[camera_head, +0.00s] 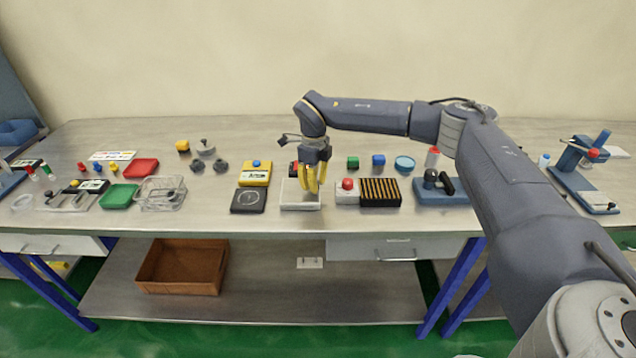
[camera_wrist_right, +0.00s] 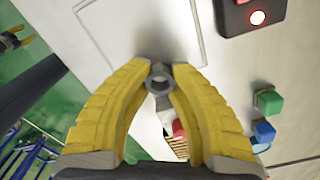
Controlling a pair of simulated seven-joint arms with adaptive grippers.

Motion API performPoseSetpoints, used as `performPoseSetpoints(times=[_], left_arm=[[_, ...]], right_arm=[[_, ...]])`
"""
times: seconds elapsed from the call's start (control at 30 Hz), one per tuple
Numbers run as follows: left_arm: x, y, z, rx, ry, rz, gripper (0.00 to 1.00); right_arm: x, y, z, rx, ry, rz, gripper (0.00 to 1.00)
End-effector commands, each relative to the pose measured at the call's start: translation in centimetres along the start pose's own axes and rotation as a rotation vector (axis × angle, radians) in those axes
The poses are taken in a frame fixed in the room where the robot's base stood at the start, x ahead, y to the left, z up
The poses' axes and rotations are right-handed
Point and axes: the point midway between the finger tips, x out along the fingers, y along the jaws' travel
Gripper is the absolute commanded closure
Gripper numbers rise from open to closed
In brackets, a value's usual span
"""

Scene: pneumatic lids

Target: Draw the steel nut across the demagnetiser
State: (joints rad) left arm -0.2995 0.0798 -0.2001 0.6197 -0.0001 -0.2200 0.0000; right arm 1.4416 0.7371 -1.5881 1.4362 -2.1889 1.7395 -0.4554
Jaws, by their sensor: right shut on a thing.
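My right gripper (camera_head: 312,188) has its yellow fingers shut on the small grey steel nut (camera_wrist_right: 158,80), which shows between the fingertips in the right wrist view. The gripper points down over a flat white plate (camera_head: 300,206), marked with a thin grey rectangle (camera_wrist_right: 204,45) in the wrist view. I take this plate for the demagnetiser. The gap between nut and plate is hard to judge. A dark box with a lit red lamp (camera_wrist_right: 235,18) stands behind it. A dark yellow-tipped part at the wrist view's upper left looks like my left gripper (camera_wrist_right: 16,36).
A white box with a red knob (camera_head: 347,184) and a dark striped block (camera_head: 380,192) stand close on the right. A yellow device (camera_head: 255,174) and a dark square pad (camera_head: 248,201) lie left. Green (camera_head: 352,162) and blue (camera_head: 378,160) cubes stand behind.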

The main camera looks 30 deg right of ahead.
Motion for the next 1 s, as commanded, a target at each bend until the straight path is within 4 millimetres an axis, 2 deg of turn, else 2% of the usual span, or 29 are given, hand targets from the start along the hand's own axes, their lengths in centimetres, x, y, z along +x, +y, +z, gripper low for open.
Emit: performPoseSetpoints(times=[1.0], left_arm=[[0.0, 0.0, 0.1, 0.0, -0.001, 0.0, 0.56]], right_arm=[[0.0, 2.0, 3.8, 0.001, 0.0, 0.0, 1.0]])
